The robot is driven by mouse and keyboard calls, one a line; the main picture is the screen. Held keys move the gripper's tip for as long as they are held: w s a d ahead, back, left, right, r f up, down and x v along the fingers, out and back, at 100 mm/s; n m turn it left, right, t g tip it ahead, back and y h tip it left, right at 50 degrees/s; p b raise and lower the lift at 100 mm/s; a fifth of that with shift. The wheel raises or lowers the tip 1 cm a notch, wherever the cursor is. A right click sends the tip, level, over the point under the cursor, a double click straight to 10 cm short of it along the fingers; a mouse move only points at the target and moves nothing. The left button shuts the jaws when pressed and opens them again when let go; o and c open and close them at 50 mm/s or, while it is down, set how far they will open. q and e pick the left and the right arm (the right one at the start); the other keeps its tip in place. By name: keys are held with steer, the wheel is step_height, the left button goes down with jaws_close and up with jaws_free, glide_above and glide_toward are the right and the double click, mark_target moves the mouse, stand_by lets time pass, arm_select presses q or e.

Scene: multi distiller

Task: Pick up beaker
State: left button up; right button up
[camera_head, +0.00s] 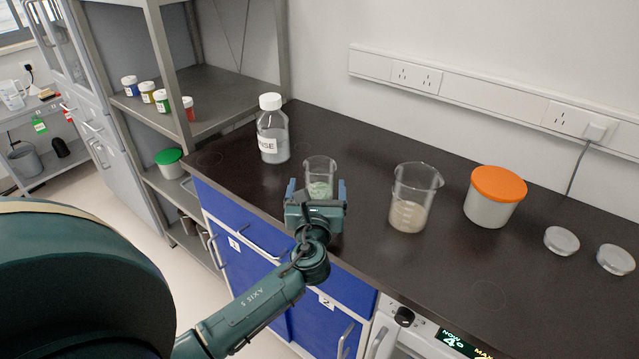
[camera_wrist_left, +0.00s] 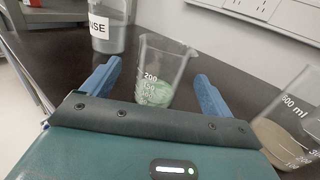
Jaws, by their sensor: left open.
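A small glass beaker (camera_head: 320,171) with green contents stands upright on the dark counter. In the left wrist view the beaker (camera_wrist_left: 160,72) stands between and beyond the two blue fingers, with a gap on each side. My left gripper (camera_head: 316,188) is open, its fingers pointing at this beaker; its body hides the beaker's lower part in the head view. A larger beaker (camera_head: 411,200) with pale beige contents stands to the right, and its edge shows in the left wrist view (camera_wrist_left: 290,125). My right gripper is not in view.
A rinse bottle (camera_head: 272,132) stands behind left of the small beaker. A tub with an orange lid (camera_head: 493,196) and two glass dishes (camera_head: 562,241) are on the right. A grey shelf (camera_head: 215,92) rises at left. The counter's front edge runs under my arm.

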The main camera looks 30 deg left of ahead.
mark_target(319, 185)
arm_select(q)
steer(key=x, duration=0.4)
steer(key=shift+w+f, duration=0.15)
steer(key=shift+w, duration=0.25)
steer(key=shift+c, duration=0.6)
steer(key=c, duration=1)
steer(key=shift+c, duration=0.2)
step_height(319, 185, up, 10)
steer(key=p, duration=0.2)
steer(key=shift+p, duration=0.35)
